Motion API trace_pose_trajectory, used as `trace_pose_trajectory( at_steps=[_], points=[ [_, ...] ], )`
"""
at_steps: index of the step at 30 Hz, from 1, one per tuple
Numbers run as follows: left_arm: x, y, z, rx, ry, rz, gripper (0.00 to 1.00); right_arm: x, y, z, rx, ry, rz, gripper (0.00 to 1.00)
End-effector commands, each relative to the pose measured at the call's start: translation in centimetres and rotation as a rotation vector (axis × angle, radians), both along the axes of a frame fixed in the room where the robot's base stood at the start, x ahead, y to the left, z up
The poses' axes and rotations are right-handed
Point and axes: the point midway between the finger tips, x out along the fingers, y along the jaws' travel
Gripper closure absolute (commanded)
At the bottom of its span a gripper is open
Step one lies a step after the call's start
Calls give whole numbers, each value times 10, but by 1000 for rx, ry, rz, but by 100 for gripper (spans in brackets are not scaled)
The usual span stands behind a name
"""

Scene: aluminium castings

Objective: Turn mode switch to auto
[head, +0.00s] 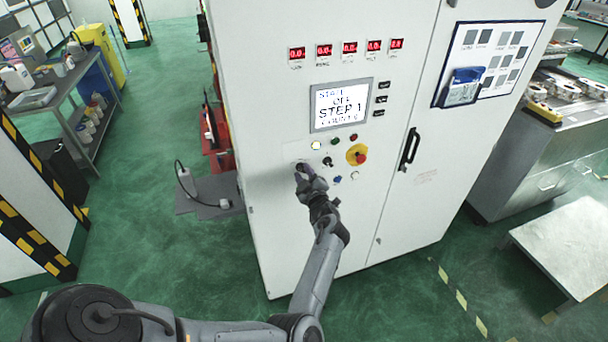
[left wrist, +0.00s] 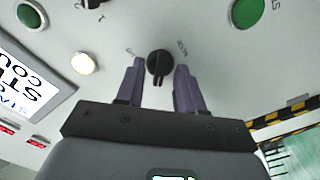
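The mode switch is most likely the black rotary knob (left wrist: 159,64) on the white panel in the left wrist view. Small lettering stands on both sides of it, too blurred to read surely. My left gripper (left wrist: 157,72) is open, its two purple fingers pointing at the panel on either side of the knob. I cannot tell whether they touch it. In the head view my left gripper (head: 303,170) is at the lower left of the control cluster and hides this knob. My right gripper is not in view.
The white cabinet (head: 275,110) carries a lit screen (head: 341,104), a red emergency stop (head: 358,156) on yellow, a lit white button (head: 316,145) and another black selector (head: 328,161). A black door handle (head: 409,149) is to the right. Green floor lies in front.

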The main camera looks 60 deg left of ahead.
Motion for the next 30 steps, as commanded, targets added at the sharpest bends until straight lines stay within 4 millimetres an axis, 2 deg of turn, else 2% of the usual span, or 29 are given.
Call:
trace_pose_trajectory(
  at_steps=[1, 6, 8, 20, 30],
  points=[
    [0, 0, 0, 0, 0, 0, 67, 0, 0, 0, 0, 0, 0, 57],
    [0, 0, 0, 0, 0, 0, 93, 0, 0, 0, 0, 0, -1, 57],
    [0, 0, 0, 0, 0, 0, 100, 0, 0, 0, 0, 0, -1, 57],
    [0, 0, 0, 8, 33, 0, 100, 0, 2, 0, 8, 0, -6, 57],
    [0, 0, -1, 54, 234, -1, 100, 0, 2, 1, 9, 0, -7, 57]
  ],
)
